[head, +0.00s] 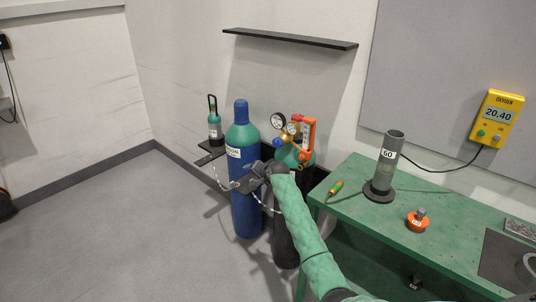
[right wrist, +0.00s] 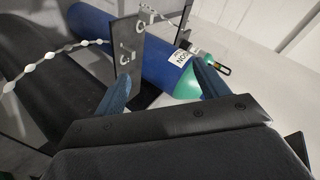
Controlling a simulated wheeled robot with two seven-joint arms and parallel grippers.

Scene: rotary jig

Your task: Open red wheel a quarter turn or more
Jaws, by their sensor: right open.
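No clear red wheel shows. The nearest match is a small orange-red part (head: 304,155) beside the gauges on top of the dark, green-shouldered cylinder (head: 288,235); I cannot tell whether it is a wheel. My right gripper (head: 243,183) is in front of the blue cylinder (head: 246,215), left of and below that part. In the right wrist view the gripper (right wrist: 163,86) is open, with its two blue fingers apart and nothing held. The blue cylinder (right wrist: 160,52) lies across the view beyond the fingers. My right forearm hides part of the dark cylinder. My left gripper is not in view.
A white chain (head: 262,206) runs in front of the cylinders; it also shows in the right wrist view (right wrist: 52,50). A small green bottle (head: 215,128) stands on a shelf at left. The green bench (head: 350,180) holds a grey tube (head: 390,155) and an orange puck (head: 418,223). The left floor is clear.

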